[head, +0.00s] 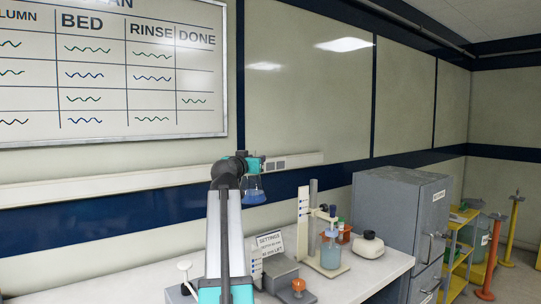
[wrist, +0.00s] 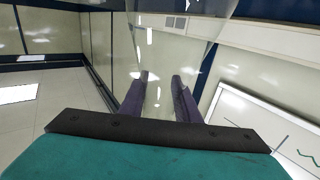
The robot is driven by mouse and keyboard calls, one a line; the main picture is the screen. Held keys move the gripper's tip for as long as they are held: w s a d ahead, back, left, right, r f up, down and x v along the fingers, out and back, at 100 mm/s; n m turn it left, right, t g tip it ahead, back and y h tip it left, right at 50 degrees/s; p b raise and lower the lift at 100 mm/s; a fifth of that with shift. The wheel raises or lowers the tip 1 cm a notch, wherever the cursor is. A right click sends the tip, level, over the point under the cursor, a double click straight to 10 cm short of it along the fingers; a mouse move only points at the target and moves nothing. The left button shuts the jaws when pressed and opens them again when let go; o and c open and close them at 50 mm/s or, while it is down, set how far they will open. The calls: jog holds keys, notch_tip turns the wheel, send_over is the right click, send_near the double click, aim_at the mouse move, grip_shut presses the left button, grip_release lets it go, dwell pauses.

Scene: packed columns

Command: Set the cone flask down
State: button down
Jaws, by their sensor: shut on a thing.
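The cone flask (head: 252,184) is clear glass with blue liquid in its wide base. It hangs upright below my gripper (head: 257,163), high above the bench in the head view. My gripper is shut on it near the top. In the wrist view, my gripper's two dark fingers (wrist: 158,98) stand on either side of clear glass. The flask (wrist: 160,55) is see-through there, and its outline is hard to make out.
The white bench (head: 345,286) holds a grey device with a settings sign (head: 270,243), an orange-knobbed item (head: 298,287), a stand with a blue-liquid vessel (head: 330,254) and a white rounded device (head: 368,245). A grey cabinet (head: 385,205) stands right. Bare bench shows in front.

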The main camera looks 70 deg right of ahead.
jog(key=w+a+f+n+t+y, duration=0.25)
jog(key=w+a+f+t, duration=0.2)
jog(key=w+a, duration=0.65)
jog(key=w+a+f+n+t+y, duration=0.2)
jog(key=w+a+f+n+t, duration=0.25)
jog(key=w+a, duration=0.7)
jog(key=w+a+f+n+t+y, duration=0.25)
jog(key=w+a+f, duration=0.35)
jog(key=w+a, duration=0.5)
jog(key=w+a+f+n+t+y, duration=0.25)
jog(key=w+a, duration=0.25)
jog(key=a, duration=0.6)
jog(key=w+a+f+n+t+y, duration=0.1)
jog(key=w+a+f+y, duration=0.25)
jog(key=w+a, duration=0.45)
jog(key=s+a+f+n+y, duration=0.1)
jog(key=a+f+n+y, duration=0.1)
jog(key=a, duration=1.1)
jog(key=s+a+f+n+t+y, duration=0.1)
jog(key=a+f+n+y, duration=0.1)
jog(key=a, duration=1)
jog(key=shift+a+f+y, duration=0.4)
jog(key=shift+f+y, duration=0.1)
jog(key=shift+f, duration=0.35)
jog(key=shift+s, duration=0.1)
